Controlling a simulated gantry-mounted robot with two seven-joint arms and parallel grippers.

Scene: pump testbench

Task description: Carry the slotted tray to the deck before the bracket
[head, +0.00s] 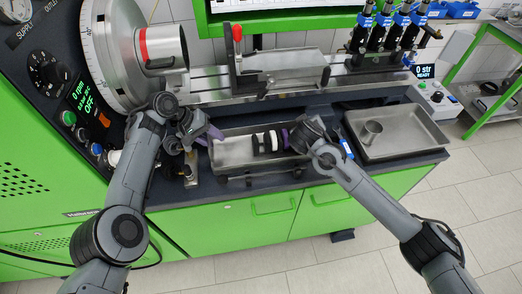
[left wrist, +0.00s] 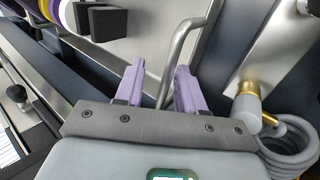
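The grey metal tray (head: 232,152), seemingly the slotted one, lies on the dark lower deck. Black and white round parts (head: 268,142) stand in its right half. My left gripper (head: 212,132) is at the tray's left end. In the left wrist view its purple fingers (left wrist: 158,88) are apart, with a bent metal handle (left wrist: 182,50) between them and a gap beside it. The tray's bare floor also shows there (left wrist: 150,25). My right gripper (head: 289,136) is at the tray's right end; its wrist hides its fingers.
A tray with a metal cup (head: 400,135) stands at the right. A brass fitting with a coiled hose (left wrist: 248,105) lies close to my left gripper. A large dial and rotary head (head: 110,45) stand at the left.

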